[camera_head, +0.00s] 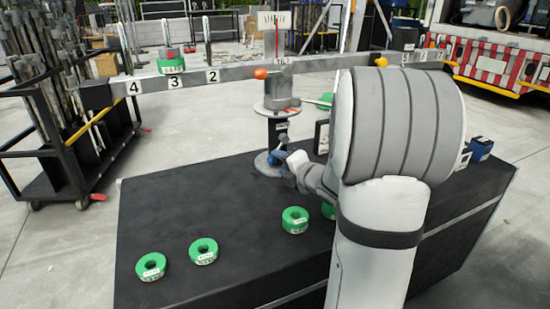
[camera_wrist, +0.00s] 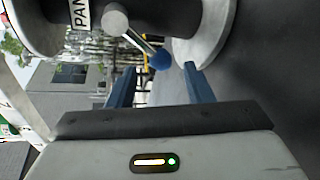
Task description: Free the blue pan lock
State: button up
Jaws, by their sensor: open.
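The pan lock is a short metal lever with a blue ball tip (camera_wrist: 160,60). It sticks out of the dark post of the scale (camera_head: 277,130), beside a label whose readable part says "PAN". My gripper (camera_wrist: 158,72) is open, with its two blue fingers on either side of the blue ball in the wrist view. The fingers look apart from the ball; I cannot tell how deep it sits between them. In the head view my gripper (camera_head: 285,160) is at the lower post, just above the round base (camera_head: 266,163), and the lock cannot be told apart from the blue fingers.
The long beam (camera_head: 225,74) carries an orange ball (camera_head: 260,73) and a green weight (camera_head: 170,62). Green ring weights (camera_head: 203,251) lie on the black table (camera_head: 235,215). A blue box (camera_head: 480,148) stands at right. A rack (camera_head: 75,150) stands left. My arm hides the middle right.

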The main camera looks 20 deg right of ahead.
jog(key=shift+s+r, duration=0.1)
jog(key=shift+s, duration=0.25)
